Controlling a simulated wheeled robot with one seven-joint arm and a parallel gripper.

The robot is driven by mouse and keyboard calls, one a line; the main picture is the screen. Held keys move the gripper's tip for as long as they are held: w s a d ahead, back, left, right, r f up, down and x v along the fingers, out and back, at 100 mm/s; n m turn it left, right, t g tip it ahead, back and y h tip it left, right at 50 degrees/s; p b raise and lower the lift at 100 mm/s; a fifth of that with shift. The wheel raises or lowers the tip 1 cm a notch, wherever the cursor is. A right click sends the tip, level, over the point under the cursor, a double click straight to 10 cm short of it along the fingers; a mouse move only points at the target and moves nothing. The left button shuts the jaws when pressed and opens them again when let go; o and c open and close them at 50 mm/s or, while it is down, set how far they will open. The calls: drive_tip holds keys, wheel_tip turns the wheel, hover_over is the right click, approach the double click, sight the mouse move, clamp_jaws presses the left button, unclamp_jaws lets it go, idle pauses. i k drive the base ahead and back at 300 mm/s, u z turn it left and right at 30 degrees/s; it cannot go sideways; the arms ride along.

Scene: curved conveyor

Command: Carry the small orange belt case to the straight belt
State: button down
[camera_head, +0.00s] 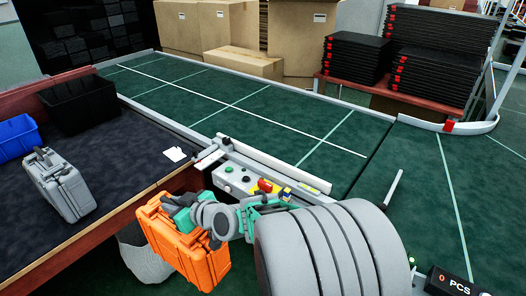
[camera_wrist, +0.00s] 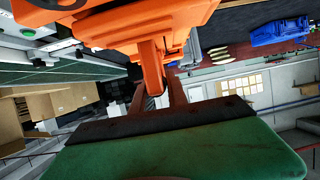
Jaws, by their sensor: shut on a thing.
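The orange case (camera_head: 186,247) hangs from my gripper (camera_head: 190,212) in the head view, in front of the dark table's edge and near the belt's control panel. In the wrist view the orange case (camera_wrist: 130,22) fills the top, and its handle lies between the fingers of my gripper (camera_wrist: 157,95), which are shut on it. The straight belt (camera_head: 255,108) is the green surface with white lines behind the case. No case lies on the part of it that shows. My arm covers part of its near edge.
A control panel (camera_head: 240,178) with a red button lines the belt's near edge. Cardboard boxes (camera_head: 208,27) and stacked black trays (camera_head: 440,55) stand behind.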

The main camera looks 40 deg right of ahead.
sight(289, 150)
drive_tip(key=u, duration=0.05)
drive_tip(key=k, duration=0.35)
drive_tip(key=z, duration=1.05)
